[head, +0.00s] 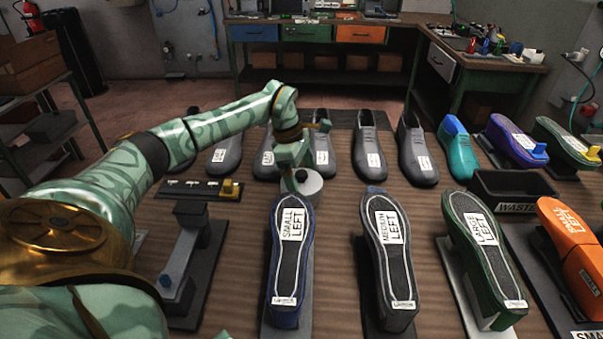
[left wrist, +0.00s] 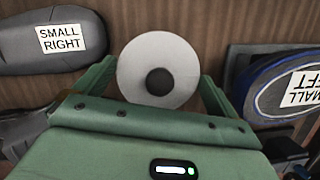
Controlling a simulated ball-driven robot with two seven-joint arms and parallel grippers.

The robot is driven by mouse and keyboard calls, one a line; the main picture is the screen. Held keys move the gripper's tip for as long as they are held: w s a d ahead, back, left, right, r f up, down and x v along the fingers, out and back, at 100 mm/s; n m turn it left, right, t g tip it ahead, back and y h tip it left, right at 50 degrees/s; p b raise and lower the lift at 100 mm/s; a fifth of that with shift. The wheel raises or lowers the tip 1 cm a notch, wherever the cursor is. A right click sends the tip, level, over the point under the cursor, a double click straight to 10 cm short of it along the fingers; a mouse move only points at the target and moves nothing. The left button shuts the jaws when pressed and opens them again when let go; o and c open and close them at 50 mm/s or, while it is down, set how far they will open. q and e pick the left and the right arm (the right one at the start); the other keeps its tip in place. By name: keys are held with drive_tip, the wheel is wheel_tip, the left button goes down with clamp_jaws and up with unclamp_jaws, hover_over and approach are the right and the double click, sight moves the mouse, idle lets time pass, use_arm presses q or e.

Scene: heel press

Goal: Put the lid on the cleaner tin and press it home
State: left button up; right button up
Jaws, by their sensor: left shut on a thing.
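A pale grey round lid (left wrist: 133,68) with a dark knob at its centre sits between the two green fingers of my left gripper (left wrist: 155,88) in the left wrist view. In the head view my left gripper (head: 298,172) is behind the small left last, at a short pale cylinder (head: 313,186) with a dark knob on top. The gripper is shut on the lid. I cannot tell the tin apart from the lid here, nor whether the lid is seated on it. My right gripper is not in view.
A blue-edged shoe form marked small left (head: 291,250) stands just in front. Medium left (head: 387,250) and large left (head: 482,250) forms stand to its right. Grey lasts (head: 369,150) line the back. A dark stand (head: 188,250) is left. A waste bin (head: 512,188) is right.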

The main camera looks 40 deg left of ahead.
use_arm(q)
drive_tip(key=shift+f, duration=0.65)
drive_tip(key=shift+f, duration=0.1)
idle(1.1)
drive_tip(key=o, duration=0.4)
drive_tip(key=shift+r+p, duration=2.9)
drive_tip(key=shift+r, duration=0.65)
